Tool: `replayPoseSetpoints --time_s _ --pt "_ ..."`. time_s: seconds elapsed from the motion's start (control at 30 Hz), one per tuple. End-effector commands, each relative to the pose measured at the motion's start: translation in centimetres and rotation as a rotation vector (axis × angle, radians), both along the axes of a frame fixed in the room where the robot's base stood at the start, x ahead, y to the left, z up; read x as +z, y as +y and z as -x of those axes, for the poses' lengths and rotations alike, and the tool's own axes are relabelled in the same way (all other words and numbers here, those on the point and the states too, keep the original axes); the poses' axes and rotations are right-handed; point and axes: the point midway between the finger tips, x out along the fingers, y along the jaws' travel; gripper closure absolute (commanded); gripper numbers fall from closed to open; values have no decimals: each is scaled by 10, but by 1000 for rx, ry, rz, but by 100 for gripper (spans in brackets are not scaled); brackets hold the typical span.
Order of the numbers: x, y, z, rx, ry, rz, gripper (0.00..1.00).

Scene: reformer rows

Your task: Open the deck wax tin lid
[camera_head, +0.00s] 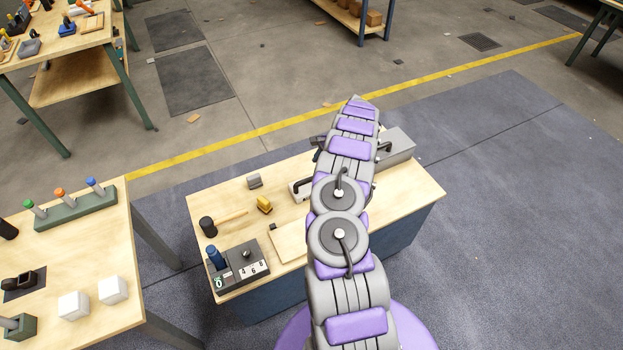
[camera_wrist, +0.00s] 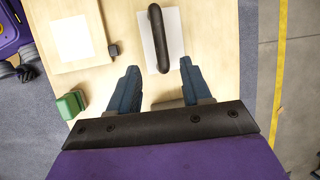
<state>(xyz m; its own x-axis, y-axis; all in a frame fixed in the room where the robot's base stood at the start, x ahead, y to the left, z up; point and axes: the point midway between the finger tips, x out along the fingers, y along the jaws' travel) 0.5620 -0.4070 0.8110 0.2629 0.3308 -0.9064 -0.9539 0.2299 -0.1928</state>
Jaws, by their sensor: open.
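I cannot tell for sure which item is the deck wax tin. A grey box (camera_head: 399,148) with a black handle stands at the right end of the near bench, partly behind my arm. A small green box (camera_wrist: 71,104) lies left of my gripper in the wrist view; the arm hides that area in the head view. My gripper (camera_wrist: 158,75) is open with blue fingers apart, pointing down over the bench. A flat white plate with a black bar handle (camera_wrist: 155,37) lies ahead of and between the fingertips. No held object shows.
The near bench (camera_head: 405,205) also holds a mallet (camera_head: 209,226), a yellow item (camera_head: 264,205), a small grey block (camera_head: 254,181), a dark box with number tiles (camera_head: 241,267) and a pale board (camera_head: 288,243). Another bench (camera_head: 75,260) stands left. Floor beyond is mostly clear.

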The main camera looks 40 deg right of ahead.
Motion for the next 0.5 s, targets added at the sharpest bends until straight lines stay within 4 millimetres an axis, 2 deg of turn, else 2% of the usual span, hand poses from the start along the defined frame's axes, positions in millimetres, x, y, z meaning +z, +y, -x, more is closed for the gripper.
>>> replayPoseSetpoints --time_s 0.03,0.2,0.4,0.5 --pt "-11 4 -2 0 2 -2 52" --pt "-45 9 -11 -1 1 -4 52" --pt "-75 17 -18 -1 1 -9 52" --pt "-82 21 -21 -2 1 -7 52"
